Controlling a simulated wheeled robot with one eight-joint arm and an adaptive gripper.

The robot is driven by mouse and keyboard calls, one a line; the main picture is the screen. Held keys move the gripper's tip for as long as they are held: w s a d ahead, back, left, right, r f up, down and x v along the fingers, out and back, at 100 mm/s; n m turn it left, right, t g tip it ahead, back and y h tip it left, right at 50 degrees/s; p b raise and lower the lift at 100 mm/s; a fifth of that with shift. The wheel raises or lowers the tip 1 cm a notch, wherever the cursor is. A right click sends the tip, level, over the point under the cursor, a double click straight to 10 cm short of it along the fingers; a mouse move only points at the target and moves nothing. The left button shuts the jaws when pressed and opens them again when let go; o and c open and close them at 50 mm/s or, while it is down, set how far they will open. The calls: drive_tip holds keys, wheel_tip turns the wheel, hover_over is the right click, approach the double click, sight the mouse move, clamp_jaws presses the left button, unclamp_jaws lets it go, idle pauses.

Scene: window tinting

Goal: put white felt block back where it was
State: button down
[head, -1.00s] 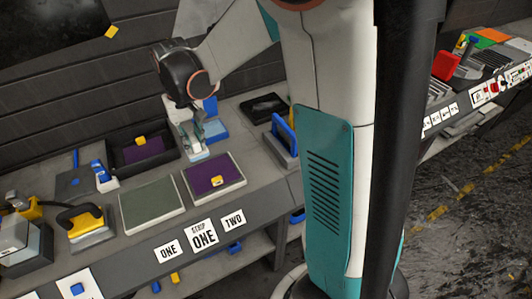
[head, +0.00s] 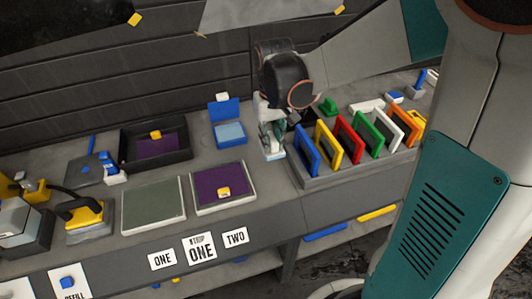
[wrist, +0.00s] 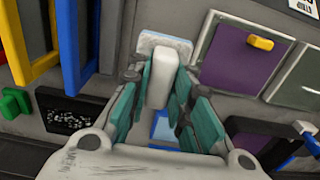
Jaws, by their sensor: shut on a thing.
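My gripper (head: 272,150) is shut on the white felt block (wrist: 161,66). In the wrist view, the fingers close on its white upright grip, and its pale pad shows beyond the fingertips. In the head view, the block is a small pale shape (head: 274,156) under the fingers, between the blue open-lidded box and the frame rack. I cannot tell whether its pad touches the bench.
The blue box (head: 230,135) is left of my gripper; the rack (head: 335,180) of coloured frames is close on the right. A purple panel (head: 218,188) with a yellow block lies front left. A black tray (wrist: 72,116) with pale specks shows in the wrist view.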

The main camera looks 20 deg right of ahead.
wheel_tip(320, 180, down, 11)
drive_tip(key=b, duration=0.3)
drive_tip(key=shift+f, duration=0.2)
drive_tip(key=shift+f, duration=0.15)
drive_tip(key=c, duration=1.4)
unclamp_jaws()
drive_tip(key=shift+c, duration=0.2)
wheel_tip(320, 180, up, 13)
drive_tip(key=p, duration=0.3)
drive_tip(key=shift+s+f+p, duration=0.1)
drive_tip(key=shift+f+p, duration=0.1)
drive_tip(key=shift+p, duration=0.1)
drive_tip(key=s+r+t, duration=0.3)
drive_tip(key=s+r, duration=0.1)
drive_tip(key=s, duration=0.3)
drive_tip(key=s+r+t, duration=0.4)
drive_tip(key=s+r, duration=0.1)
drive_tip(key=s, duration=0.2)
drive_tip(key=shift+s+r, duration=0.25)
drive_tip(key=shift+s, duration=0.15)
